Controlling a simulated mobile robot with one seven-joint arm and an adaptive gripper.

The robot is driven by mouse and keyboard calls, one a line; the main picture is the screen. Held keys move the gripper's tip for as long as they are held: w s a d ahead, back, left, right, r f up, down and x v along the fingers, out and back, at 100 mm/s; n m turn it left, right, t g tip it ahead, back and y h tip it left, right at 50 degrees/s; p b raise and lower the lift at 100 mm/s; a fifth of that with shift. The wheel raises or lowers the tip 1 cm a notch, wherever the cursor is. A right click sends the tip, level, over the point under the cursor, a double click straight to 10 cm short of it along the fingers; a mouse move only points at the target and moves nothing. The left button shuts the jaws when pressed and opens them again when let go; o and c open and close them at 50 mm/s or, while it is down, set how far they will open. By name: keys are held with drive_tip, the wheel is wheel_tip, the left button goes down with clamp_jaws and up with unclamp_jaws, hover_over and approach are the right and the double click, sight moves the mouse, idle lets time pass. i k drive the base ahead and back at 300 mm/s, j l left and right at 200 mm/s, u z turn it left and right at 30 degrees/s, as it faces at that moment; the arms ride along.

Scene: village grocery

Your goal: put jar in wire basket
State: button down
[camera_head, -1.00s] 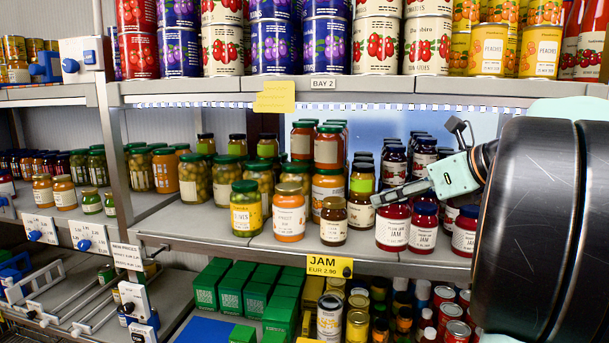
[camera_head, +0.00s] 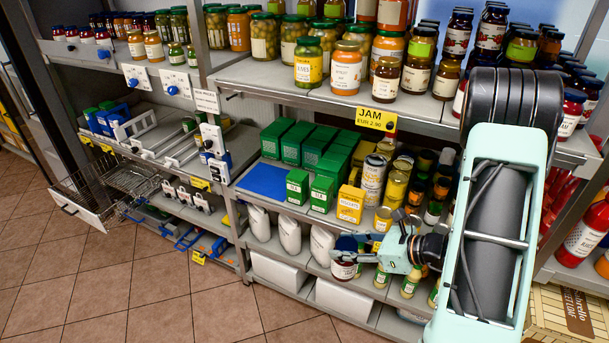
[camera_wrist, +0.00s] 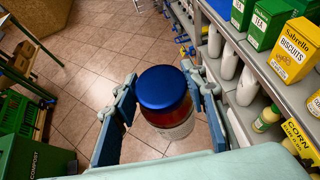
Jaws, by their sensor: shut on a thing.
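My gripper (camera_head: 347,246) is shut on a jar (camera_head: 343,271) with dark red contents and a white label. In the wrist view the jar (camera_wrist: 165,90) stands roughly upright between the two blue fingers, its blue lid facing the camera. The gripper holds it in front of the lower shelves, off the floor. A wire basket (camera_head: 88,203) with a pale front panel juts out over the floor at the left, well apart from the jar. Its inside is only partly clear.
White bottles (camera_head: 290,230) and green tea boxes (camera_head: 297,187) stand on the shelves behind the gripper. Other jars (camera_head: 345,68) fill the shelf above. Tiled floor (camera_head: 160,290) is open at the lower left. Green crates (camera_wrist: 25,130) show in the wrist view.

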sight(96, 204)
drive_tip(key=i+j+u, duration=0.4)
drive_tip(key=i+j, duration=0.95)
drive_tip(key=j, duration=0.7)
drive_tip(key=i+j+u, duration=0.4)
drive_tip(key=i+j, duration=1.2)
drive_tip(key=j, duration=0.1)
